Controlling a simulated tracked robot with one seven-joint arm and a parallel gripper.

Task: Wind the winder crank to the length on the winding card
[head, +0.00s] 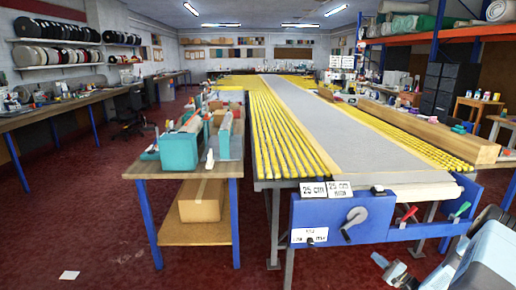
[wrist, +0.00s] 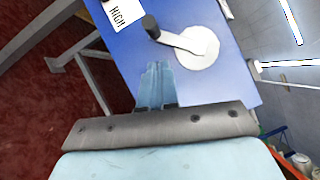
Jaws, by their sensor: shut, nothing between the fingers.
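The winder crank (head: 355,216) sits on the blue winder panel (head: 376,222) at the near end of the long table. It has a pale round disc and an arm slanting down-left to a dark knob. In the wrist view the crank disc (wrist: 203,48) and the dark knob (wrist: 151,27) are clear. A white card reading "25 cm" (head: 312,189) stands above the panel's left part. A second card (head: 340,189) beside it has small, hard-to-read print. My gripper (wrist: 157,68) is shut and empty, its fingertips near the knob but apart from it.
A white label (head: 309,235) is low on the panel. Red (head: 408,213) and green (head: 460,210) levers sit right of the crank. A wooden bench (head: 147,164) with teal devices stands at left. Red floor (head: 110,230) lies open at front left.

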